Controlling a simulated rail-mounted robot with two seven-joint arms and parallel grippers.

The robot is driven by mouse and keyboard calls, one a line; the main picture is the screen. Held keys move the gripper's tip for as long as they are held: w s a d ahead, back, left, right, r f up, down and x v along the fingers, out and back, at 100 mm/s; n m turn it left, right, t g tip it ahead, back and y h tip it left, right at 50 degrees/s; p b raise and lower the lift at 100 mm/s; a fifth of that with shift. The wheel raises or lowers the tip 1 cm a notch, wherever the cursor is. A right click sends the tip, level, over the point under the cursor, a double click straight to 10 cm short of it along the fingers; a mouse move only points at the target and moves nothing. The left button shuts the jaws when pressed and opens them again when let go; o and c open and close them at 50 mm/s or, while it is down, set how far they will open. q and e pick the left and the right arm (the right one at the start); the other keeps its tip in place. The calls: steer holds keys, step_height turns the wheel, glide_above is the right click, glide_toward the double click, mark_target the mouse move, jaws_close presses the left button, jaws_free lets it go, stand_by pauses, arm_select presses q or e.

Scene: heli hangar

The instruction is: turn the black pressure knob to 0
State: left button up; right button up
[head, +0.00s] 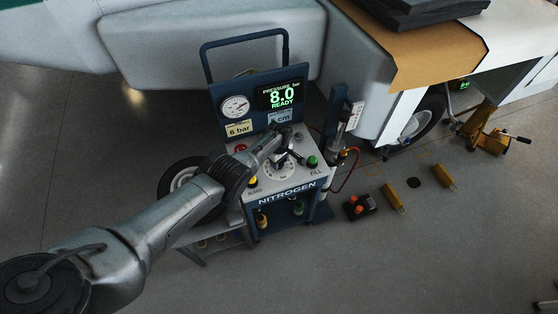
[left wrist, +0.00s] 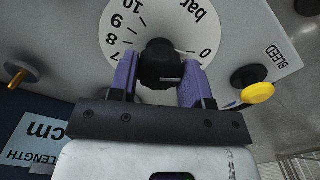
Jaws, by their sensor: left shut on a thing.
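The black pressure knob (left wrist: 160,65) sits at the middle of a white dial marked in bar (left wrist: 130,35), which also shows in the head view (head: 279,172). My left gripper (left wrist: 158,74) is shut on the knob, with one purple finger on each side. Numbers 7 to 10 show on the dial at the left in the wrist view, and 0 at the right. The knob's pointing direction is not clear. The display (head: 283,95) reads 8.0 and READY. In the head view my left gripper (head: 284,157) largely hides the knob. My right gripper is out of view.
The blue nitrogen cart (head: 290,197) carries a yellow bleed knob (left wrist: 258,93), a green fill button (head: 312,161), a red button (head: 240,147) and a round gauge (head: 235,106). A "6 bar" label (head: 239,129) is on its panel. A wheel (head: 425,122) stands right.

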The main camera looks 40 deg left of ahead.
arm_select(q)
steer(key=o, duration=0.9)
steer(key=shift+r, duration=0.1)
steer(key=shift+r+p, duration=5.75)
steer(key=shift+r, duration=1.1)
